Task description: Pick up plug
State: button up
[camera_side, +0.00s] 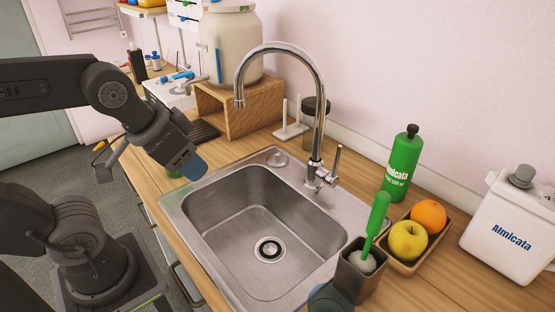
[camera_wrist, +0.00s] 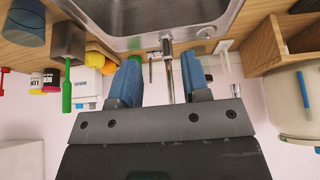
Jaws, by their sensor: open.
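The metal sink (camera_side: 175,217) is set into the wooden counter. A round drain fitting (camera_side: 268,249) with a dark ring and bright centre sits in its floor; I cannot tell whether this is the plug. A small round metal piece (camera_side: 277,159) lies on the sink's back left corner, also possibly the plug; it also shows in the wrist view (camera_wrist: 206,32). My gripper (camera_side: 188,165) is above the counter at the sink's left edge, apart from both pieces. Its two blue-tipped fingers are spread and empty in the wrist view (camera_wrist: 161,80).
A curved faucet (camera_side: 320,110) rises behind the sink. A brush in a holder (camera_side: 359,268), a fruit tray (camera_side: 405,268), a green bottle (camera_side: 402,165) and a white jug (camera_side: 510,230) stand to the right. A wooden stand (camera_side: 255,107) with a large jar is at the back. The basin is empty.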

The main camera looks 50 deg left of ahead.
jog(key=o, duration=1.1)
jog(key=shift+c, duration=0.2)
jog(key=m+y, duration=0.7)
jog(key=m, duration=1.8)
send_over(277, 154)
jog(key=s+d, duration=0.5)
jog(key=d, duration=0.3)
notch_tip(277, 154, down, 9)
jog(key=x, duration=0.8)
jog(key=shift+s+f, duration=0.1)
jog(key=shift+s, duration=0.1)
jog(key=shift+s+x, duration=0.15)
jog(key=shift+x, duration=1.2)
jog(key=shift+s+x, duration=0.1)
jog(key=shift+x, duration=1.25)
